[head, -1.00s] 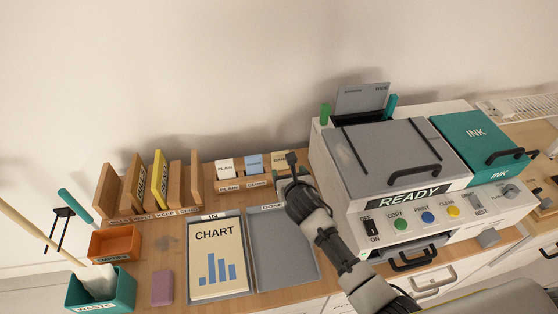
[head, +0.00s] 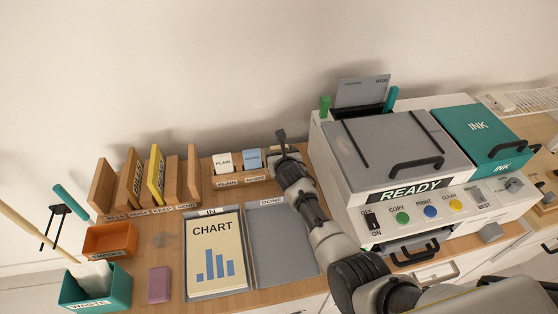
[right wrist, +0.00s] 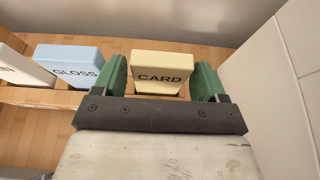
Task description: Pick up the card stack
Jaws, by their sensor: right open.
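The card stack is a cream block labelled CARD (right wrist: 160,62) in the right wrist view. It stands in the wooden holder at the back of the desk. My right gripper (right wrist: 161,78) is open, with its green fingers on the left and right of the card stack and gaps showing on both sides. In the head view my right gripper (head: 283,153) covers most of the card stack. My left gripper is not in view.
The blue gloss stack (head: 251,159) and white plain stack (head: 223,163) stand left of the card stack. The copier (head: 395,155) stands close on the right. The grey DONE tray (head: 279,245) lies in front, beside the chart sheet (head: 214,257).

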